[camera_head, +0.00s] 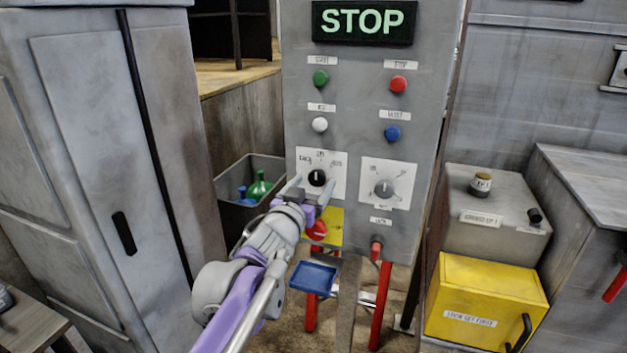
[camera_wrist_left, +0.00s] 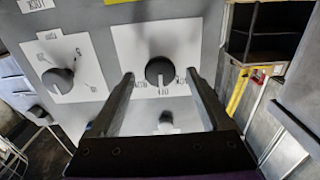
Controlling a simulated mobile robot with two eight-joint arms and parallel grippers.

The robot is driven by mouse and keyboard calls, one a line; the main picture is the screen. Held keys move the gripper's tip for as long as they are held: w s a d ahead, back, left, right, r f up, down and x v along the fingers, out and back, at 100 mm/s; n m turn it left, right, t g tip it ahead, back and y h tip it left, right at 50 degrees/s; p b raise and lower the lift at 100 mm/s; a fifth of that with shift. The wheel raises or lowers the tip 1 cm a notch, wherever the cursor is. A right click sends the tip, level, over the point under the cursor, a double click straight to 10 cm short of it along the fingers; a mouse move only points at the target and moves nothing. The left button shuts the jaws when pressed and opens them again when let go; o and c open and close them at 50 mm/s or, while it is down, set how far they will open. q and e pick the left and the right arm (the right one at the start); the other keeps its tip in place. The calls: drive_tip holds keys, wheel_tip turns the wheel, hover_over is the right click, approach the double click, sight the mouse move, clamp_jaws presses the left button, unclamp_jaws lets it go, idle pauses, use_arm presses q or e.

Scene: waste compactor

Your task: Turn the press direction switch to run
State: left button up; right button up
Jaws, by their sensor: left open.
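The press direction switch appears to be the black knob (camera_head: 317,178) on a white plate at the lower left of the grey control panel (camera_head: 351,118). Its white pointer mark points up in the head view. The labels around it are too small to read surely. In the left wrist view, which is upside down, the black knob (camera_wrist_left: 160,71) shows between the two fingertips. My left gripper (camera_head: 310,186) is open in front of the switch, with one finger to each side; I cannot tell whether they touch it. My right gripper is not in view.
A grey knob (camera_head: 384,188) sits right of the switch. Green (camera_head: 320,77), red (camera_head: 398,84), white (camera_head: 320,125) and blue (camera_head: 391,133) buttons are above. A red mushroom button (camera_head: 317,230) is just below my gripper. A lit STOP sign (camera_head: 363,21) tops the panel.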

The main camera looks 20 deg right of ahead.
use_arm(q)
drive_tip(key=shift+w+d, duration=0.25)
drive_tip(key=shift+w, duration=0.1)
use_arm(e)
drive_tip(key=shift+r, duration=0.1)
use_arm(q)
drive_tip(key=shift+c, duration=0.2)
clamp_jaws()
drive_tip(key=m+p, duration=0.1)
drive_tip(key=m, duration=0.4)
drive_tip(key=shift+r, duration=0.1)
drive_tip(key=shift+m+p, duration=0.85)
drive_tip(key=shift+m, duration=1.65)
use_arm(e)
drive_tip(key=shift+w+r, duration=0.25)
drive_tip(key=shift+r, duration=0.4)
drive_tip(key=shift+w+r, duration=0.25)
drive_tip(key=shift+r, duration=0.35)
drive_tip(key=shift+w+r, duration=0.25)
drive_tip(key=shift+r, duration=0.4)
